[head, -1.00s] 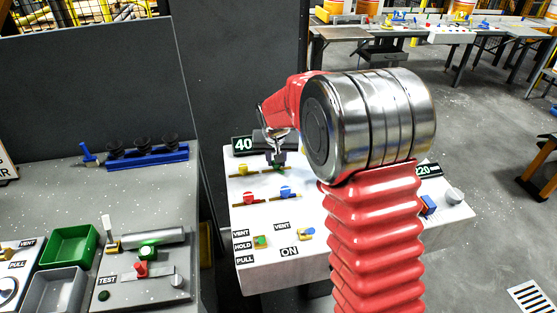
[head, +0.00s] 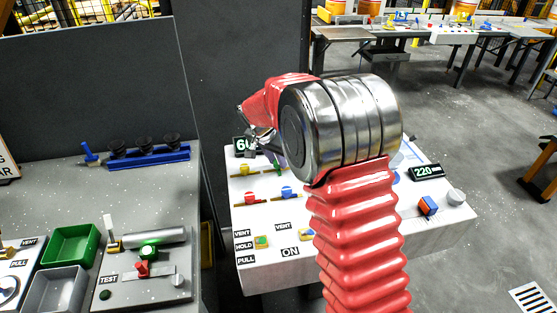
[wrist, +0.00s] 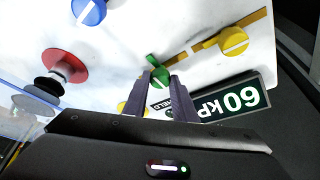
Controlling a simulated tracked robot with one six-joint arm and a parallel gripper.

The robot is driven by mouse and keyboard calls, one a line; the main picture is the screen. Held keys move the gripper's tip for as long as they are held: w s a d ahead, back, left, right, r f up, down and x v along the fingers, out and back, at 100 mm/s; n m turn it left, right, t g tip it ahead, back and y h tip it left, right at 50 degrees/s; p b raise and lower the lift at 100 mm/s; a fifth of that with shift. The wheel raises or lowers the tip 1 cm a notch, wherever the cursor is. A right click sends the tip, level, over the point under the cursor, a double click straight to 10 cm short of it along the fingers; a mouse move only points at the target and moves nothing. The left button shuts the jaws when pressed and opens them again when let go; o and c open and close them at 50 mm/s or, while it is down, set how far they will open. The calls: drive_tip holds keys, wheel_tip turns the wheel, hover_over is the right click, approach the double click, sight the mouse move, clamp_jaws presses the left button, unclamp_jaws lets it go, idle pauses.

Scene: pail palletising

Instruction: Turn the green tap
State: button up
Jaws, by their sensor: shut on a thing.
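The green tap (wrist: 160,74) sits on the white panel (wrist: 125,40) in the wrist view, with its lever pointing up and left in the picture. My gripper (wrist: 162,78) is shut on it, one dark finger on each side. In the head view my gripper (head: 268,150) is at the back left of the panel, partly hidden by my own arm. The tap is mostly hidden there. A display beside the tap in the wrist view reads 60 kP (wrist: 238,100), its last part cut off.
A yellow tap (wrist: 233,40) is close to the green one. In the head view, red (head: 250,198) and blue (head: 287,192) taps sit nearer the front. A dark wall stands behind.

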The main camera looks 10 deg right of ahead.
drive_tip(key=shift+w, duration=0.1)
idle(0.3)
drive_tip(key=o, duration=1)
drive_tip(key=shift+o, duration=0.2)
drive_tip(key=v, duration=1.3)
drive_tip(key=shift+a+r, duration=0.2)
drive_tip(key=shift+r, duration=0.15)
